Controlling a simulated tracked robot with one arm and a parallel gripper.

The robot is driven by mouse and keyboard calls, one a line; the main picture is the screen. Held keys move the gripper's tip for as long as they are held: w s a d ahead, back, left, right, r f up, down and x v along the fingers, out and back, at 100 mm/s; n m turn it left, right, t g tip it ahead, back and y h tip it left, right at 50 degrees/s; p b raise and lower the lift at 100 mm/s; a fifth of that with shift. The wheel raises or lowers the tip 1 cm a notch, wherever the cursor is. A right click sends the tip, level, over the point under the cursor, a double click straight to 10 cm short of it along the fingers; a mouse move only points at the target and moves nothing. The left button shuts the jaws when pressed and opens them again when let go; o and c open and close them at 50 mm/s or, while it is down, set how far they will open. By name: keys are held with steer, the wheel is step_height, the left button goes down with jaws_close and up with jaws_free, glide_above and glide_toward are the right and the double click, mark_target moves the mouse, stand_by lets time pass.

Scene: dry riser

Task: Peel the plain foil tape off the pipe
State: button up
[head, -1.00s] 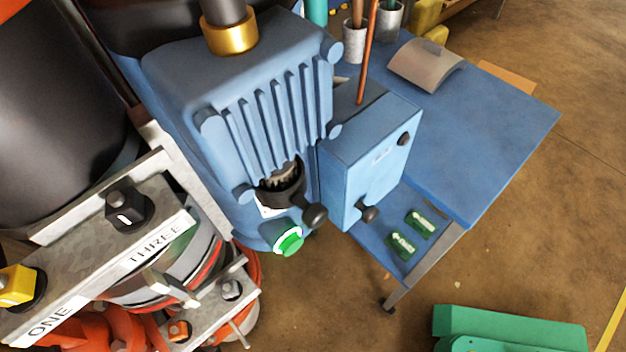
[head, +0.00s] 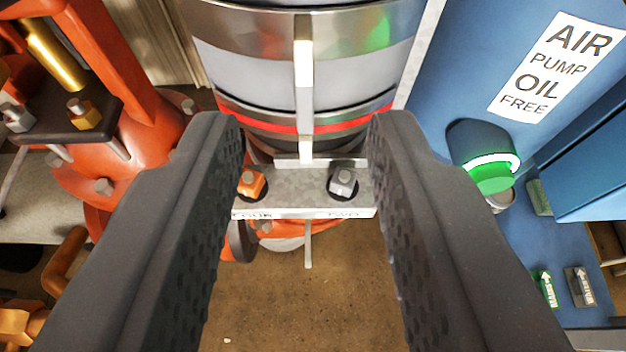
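The pipe (head: 270,81) stands upright at top centre, pale grey with a thin red stripe near its lower end. A shiny plain metallic band (head: 240,38) wraps around its upper visible part; it looks like foil, but I cannot tell for sure that it is the tape. A narrow pale upright strip (head: 303,75) stands out in front of the pipe; I cannot tell whether it is a tape tab or a metal bar. My gripper (head: 307,135) is open and empty. Its two dark fingers stand wide apart, left and right of the strip, with the pipe beyond them.
A metal bracket (head: 300,190) with an orange bolt (head: 251,183) and a grey bolt (head: 343,182) sits below the pipe. Orange pipework (head: 150,130) stands at left. A blue air pump (head: 450,70) with a green-lit knob (head: 492,176) stands close at right.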

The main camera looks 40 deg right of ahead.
steer(key=shift+b+x, duration=0.4)
steer(key=shift+x, duration=2.65)
jaws_close()
steer(key=shift+s+a+f, duration=0.1)
steer(key=shift+a, duration=0.05)
steer(key=shift+s+a, duration=0.2)
steer(key=shift+s, duration=0.1)
steer(key=shift+s+a, duration=0.1)
steer(key=shift+s, duration=0.05)
steer(key=p, duration=0.3)
glide_toward(303, 73)
steer(key=f, duration=0.1)
steer(key=s+a+f, duration=0.1)
steer(key=shift+s+f, duration=0.2)
steer(key=shift+f, duration=0.1)
